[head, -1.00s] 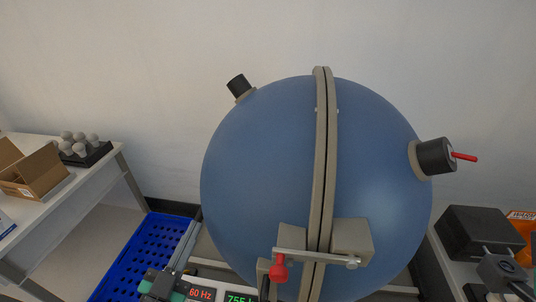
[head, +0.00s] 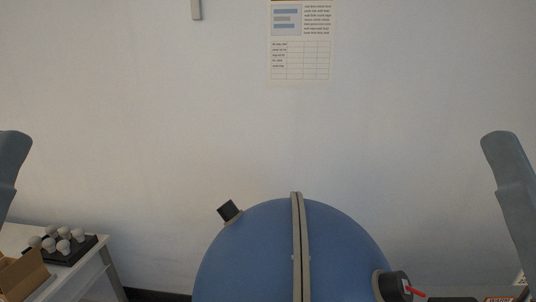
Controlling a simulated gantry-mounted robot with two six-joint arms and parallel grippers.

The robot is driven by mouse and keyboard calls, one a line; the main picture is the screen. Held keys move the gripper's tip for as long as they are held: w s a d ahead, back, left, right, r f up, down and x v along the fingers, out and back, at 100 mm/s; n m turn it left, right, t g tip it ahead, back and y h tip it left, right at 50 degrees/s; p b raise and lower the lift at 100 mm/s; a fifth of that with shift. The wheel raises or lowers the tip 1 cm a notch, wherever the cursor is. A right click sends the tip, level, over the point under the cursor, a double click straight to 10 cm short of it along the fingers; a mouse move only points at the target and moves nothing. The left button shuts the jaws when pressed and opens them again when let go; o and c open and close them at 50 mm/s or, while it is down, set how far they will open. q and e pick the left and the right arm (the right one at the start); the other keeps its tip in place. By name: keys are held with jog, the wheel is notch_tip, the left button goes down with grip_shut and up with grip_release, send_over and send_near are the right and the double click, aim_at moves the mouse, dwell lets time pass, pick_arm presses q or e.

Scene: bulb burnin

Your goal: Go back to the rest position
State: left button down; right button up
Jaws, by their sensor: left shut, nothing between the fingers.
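The head view now looks higher, mostly at the wall. A grey-blue link of my left arm (head: 12,165) stands at the left edge. A grey-blue link of my right arm (head: 512,190) rises at the right edge. No fingers of either gripper show in this view, so I cannot see either gripper. The top of the large blue sphere (head: 250,250) shows at the bottom middle, with a grey seam band (head: 300,245) across it.
A black tray (head: 85,252) of grey bulbs and an open cardboard box (head: 22,275) sit on a white table (head: 107,270) at lower left. A black port with a red pin (head: 393,286) juts from the sphere's right. A printed chart (head: 301,45) hangs on the wall.

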pick_arm(q)
notch_tip(320, 180, up, 17)
jog(key=p, duration=1.3)
pick_arm(e)
notch_tip(320, 180, up, 17)
pick_arm(q)
notch_tip(320, 180, down, 56)
jog(key=b, duration=5.6)
pick_arm(e)
notch_tip(320, 180, down, 56)
pick_arm(q)
jog(key=shift+f, duration=0.15)
pick_arm(e)
jog(key=shift+f, duration=0.1)
